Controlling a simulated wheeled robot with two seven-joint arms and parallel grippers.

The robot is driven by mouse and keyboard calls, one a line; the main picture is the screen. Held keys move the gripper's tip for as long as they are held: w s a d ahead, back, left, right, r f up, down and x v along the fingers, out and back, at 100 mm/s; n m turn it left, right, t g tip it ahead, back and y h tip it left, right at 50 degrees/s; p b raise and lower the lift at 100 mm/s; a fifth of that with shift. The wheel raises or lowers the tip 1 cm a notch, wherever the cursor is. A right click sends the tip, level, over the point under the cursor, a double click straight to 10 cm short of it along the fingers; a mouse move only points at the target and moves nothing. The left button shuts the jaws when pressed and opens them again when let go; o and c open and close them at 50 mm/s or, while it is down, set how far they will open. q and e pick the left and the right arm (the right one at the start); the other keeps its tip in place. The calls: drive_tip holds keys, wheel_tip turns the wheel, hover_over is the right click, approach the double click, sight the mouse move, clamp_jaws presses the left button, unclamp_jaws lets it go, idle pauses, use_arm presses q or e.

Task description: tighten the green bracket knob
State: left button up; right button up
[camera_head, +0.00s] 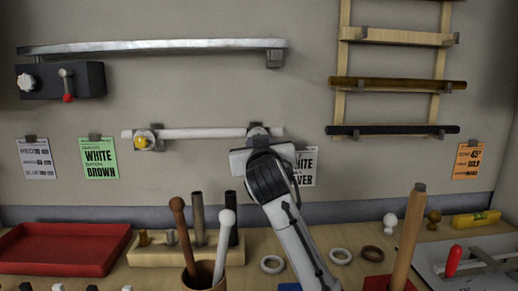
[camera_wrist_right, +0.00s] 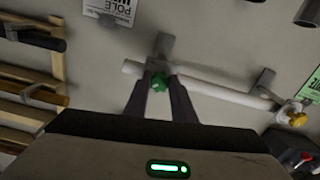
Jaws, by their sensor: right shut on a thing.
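A white pole (camera_head: 205,133) lies level on the wall, held by two brackets. The left bracket carries a yellow knob (camera_head: 141,142), which also shows in the right wrist view (camera_wrist_right: 297,119). The green knob (camera_wrist_right: 159,83) is on the other bracket (camera_wrist_right: 163,47), at the pole's other end. My right gripper (camera_wrist_right: 159,88) is at the wall with its two fingers on either side of the green knob, shut on it. In the head view my right arm and gripper (camera_head: 262,150) hide the green knob. My left gripper is in neither view.
A wooden rack (camera_head: 342,60) with dark poles hangs to the right. A metal rail (camera_head: 150,46) is at the upper left. Paper cards hang on the wall, including a green one (camera_head: 99,158). Below stand a red tray (camera_head: 62,248), a cup of rods (camera_head: 205,276) and an upright wooden rod (camera_head: 408,235).

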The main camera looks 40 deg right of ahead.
drive_tip(key=shift+m, duration=5)
drive_tip(key=o, duration=1.1)
drive_tip(key=shift+c, duration=0.2)
drive_tip(key=shift+r, duration=0.2)
wheel_tip(320, 180, up, 10)
drive_tip(key=shift+f, duration=0.15)
